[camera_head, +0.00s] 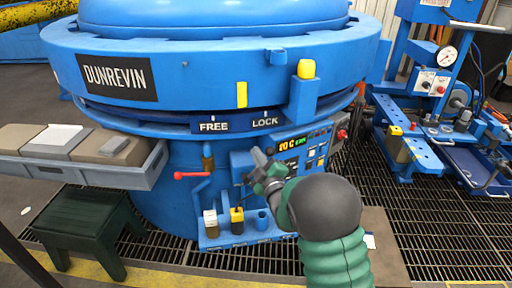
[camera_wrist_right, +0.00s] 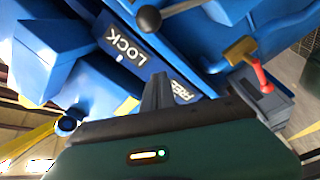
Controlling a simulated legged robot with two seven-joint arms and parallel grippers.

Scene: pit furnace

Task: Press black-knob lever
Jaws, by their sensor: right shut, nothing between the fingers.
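The black-knob lever shows in the wrist view as a round dark knob (camera_wrist_right: 148,18) on a thin metal rod, at the top of the picture. My right gripper (camera_wrist_right: 157,78) is below the knob in that view, its fingers together and empty, with a visible gap to the knob. In the head view my right gripper (camera_head: 259,160) is in front of the blue furnace (camera_head: 172,155), left of the lit display. The knob cannot be told apart from my gripper and wrist there, which cover that spot. My left gripper is not in view.
A red-handled valve (camera_head: 192,175) sits left of my gripper. The FREE/LOCK plate (camera_head: 240,122) is above it, and the control panel (camera_head: 297,145) is to the right. A grey tray (camera_head: 85,172) and a green stool (camera_head: 92,230) stand at left. Open grating lies at right.

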